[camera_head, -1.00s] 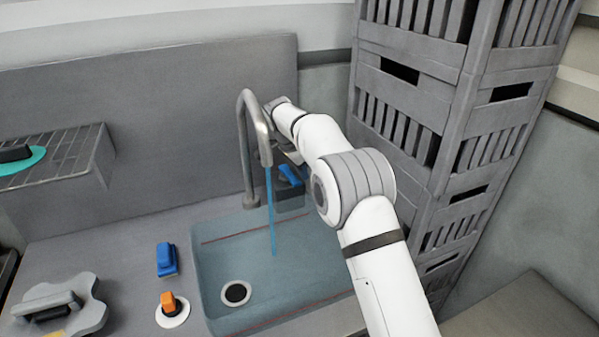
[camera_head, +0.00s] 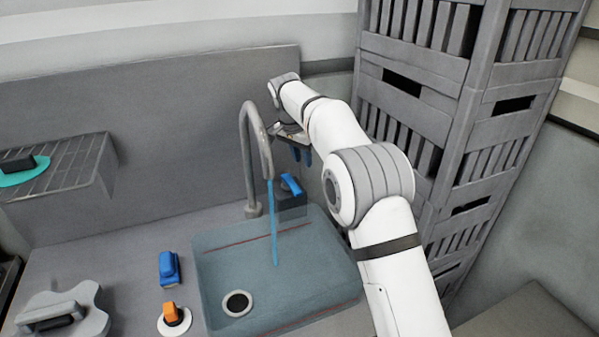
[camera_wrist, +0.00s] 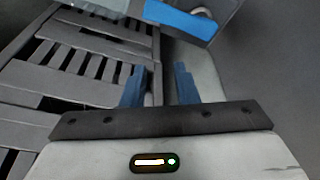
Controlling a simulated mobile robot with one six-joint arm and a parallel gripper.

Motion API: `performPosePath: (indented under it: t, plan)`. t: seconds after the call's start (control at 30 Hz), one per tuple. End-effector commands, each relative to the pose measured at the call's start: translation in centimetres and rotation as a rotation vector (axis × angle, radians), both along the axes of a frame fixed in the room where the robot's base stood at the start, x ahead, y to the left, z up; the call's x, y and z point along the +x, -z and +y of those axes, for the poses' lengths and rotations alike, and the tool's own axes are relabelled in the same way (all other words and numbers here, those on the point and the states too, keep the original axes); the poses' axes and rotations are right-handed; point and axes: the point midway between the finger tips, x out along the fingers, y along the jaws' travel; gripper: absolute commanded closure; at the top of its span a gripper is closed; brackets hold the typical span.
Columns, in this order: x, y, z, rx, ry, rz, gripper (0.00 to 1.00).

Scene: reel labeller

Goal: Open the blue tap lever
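The blue tap lever (camera_head: 291,184) sits on a dark block at the back right of the sink, beside the grey gooseneck tap (camera_head: 247,150). It is tilted. A blue stream of water (camera_head: 274,225) runs from the spout into the basin. My gripper (camera_head: 302,155) is above the lever and apart from it, fingers pointing down. In the wrist view the two blue fingers (camera_wrist: 159,82) stand apart with nothing between them. The blue lever also shows at the top of the wrist view (camera_wrist: 183,18), beyond the fingertips.
The sink basin (camera_head: 335,265) has a dark drain (camera_head: 237,303). Tall grey crates (camera_head: 415,125) stand close to the right of my arm. A blue item (camera_head: 169,268) and an orange-topped item (camera_head: 172,314) stand left of the sink. A wire rack (camera_head: 75,170) is on the left wall.

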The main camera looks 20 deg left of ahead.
Motion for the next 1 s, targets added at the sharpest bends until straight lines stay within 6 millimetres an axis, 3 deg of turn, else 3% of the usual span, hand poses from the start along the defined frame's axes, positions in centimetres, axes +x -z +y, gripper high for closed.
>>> performPosePath:
  t: [0.03,0.23,0.5,0.77,1.0]
  plan:
    - [-0.2,-0.6,0.0,0.011,-0.104,0.013,0.69]
    - [-1.4,0.2,0.4,0.053,-0.565,0.008,0.53]
    - [-3.1,0.7,-0.1,0.048,-1.003,-0.088,0.52]
    - [-3.4,1.6,-0.3,0.030,-1.121,-0.127,0.52]
    - [-2.3,4.8,0.6,0.029,-1.122,-0.126,0.52]
